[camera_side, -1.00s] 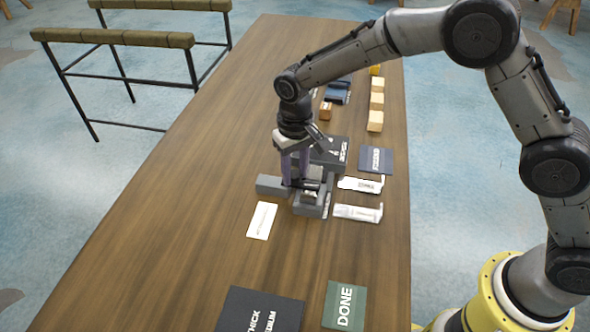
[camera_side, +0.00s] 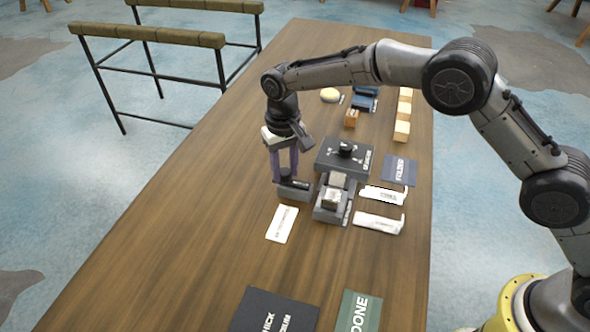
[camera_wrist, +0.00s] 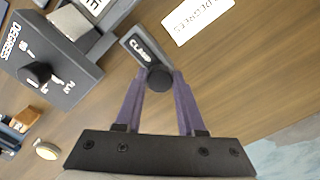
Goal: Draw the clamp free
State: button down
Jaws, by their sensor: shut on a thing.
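The clamp is a dark bar labelled CLAMP (camera_wrist: 143,48) with a round black knob (camera_wrist: 160,78) at its end. My gripper (camera_side: 287,175) is shut on the knob, its purple fingers on either side; the wrist view (camera_wrist: 160,85) also shows this grip. In the side view the clamp bar (camera_side: 298,184) lies over a grey block (camera_side: 296,194) at the fixture's left. The grey fixture (camera_side: 325,214) holds pale metal pieces (camera_side: 332,198). Its top is uncovered, and the bar's tip is clear of those pieces.
A dark box with a black dial (camera_side: 343,158) stands behind the fixture. White labelled strips (camera_side: 380,223) lie to its right, a white card (camera_side: 283,223) in front. A DONE mat (camera_side: 358,312) and a dark mat (camera_side: 275,310) lie at the front. The left tabletop is bare.

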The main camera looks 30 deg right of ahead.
aim_at(284, 171)
jog(key=shift+w+a+r, duration=0.15)
jog(key=shift+w+a, duration=0.05)
jog(key=shift+w, duration=0.05)
jog(key=c, duration=0.9)
grip_release()
jog(key=o, duration=0.4)
jog(key=shift+s, duration=0.1)
notch_tip(284, 171, up, 14)
jog(key=shift+f, duration=0.2)
jog(key=shift+d, duration=0.15)
